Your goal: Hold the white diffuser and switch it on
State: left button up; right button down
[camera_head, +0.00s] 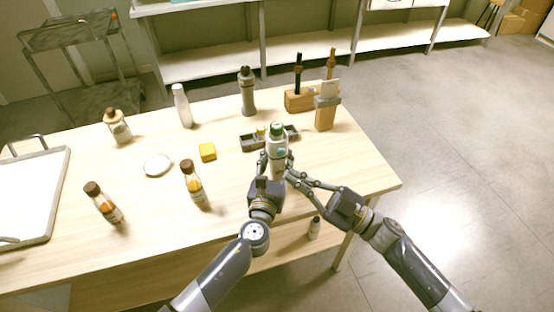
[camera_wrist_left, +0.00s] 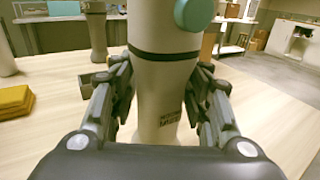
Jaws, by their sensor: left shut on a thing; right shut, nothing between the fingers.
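The white diffuser (camera_head: 277,146) stands upright near the table's front right, with a green top and a teal round button on its side. In the left wrist view the diffuser (camera_wrist_left: 160,85) fills the middle, with a dark band and the teal button (camera_wrist_left: 194,12) at the top. My left gripper (camera_head: 272,161) is shut around its body, with a finger on each side; the fingers also show in the left wrist view (camera_wrist_left: 160,88). My right gripper (camera_head: 291,174) is shut and empty just right of the diffuser. I cannot tell whether it touches it.
A grey tray (camera_head: 250,143) lies just behind the diffuser. Wooden holders (camera_head: 325,117) stand at the back right. The table's right front corner is clear.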

jog(key=shift+w+a, duration=0.25)
jog(key=shift+w, duration=0.6)
jog(key=shift+w+a, duration=0.3)
jog(key=shift+w, duration=0.5)
jog(key=shift+w+a, duration=0.25)
jog(key=shift+w, duration=0.6)
jog(key=shift+w, duration=0.15)
jog(key=shift+w+a, duration=0.15)
jog(key=shift+w, duration=0.1)
jog(key=shift+s, duration=0.1)
jog(key=shift+s+d, duration=0.2)
jog(key=shift+s, duration=0.25)
jog(key=s, duration=0.1)
jog(key=s+d, duration=0.1)
jog(key=s, duration=0.1)
jog(key=s+d, duration=0.1)
jog(key=s, duration=0.1)
jog(key=shift+s, duration=0.25)
jog(key=shift+a, duration=0.1)
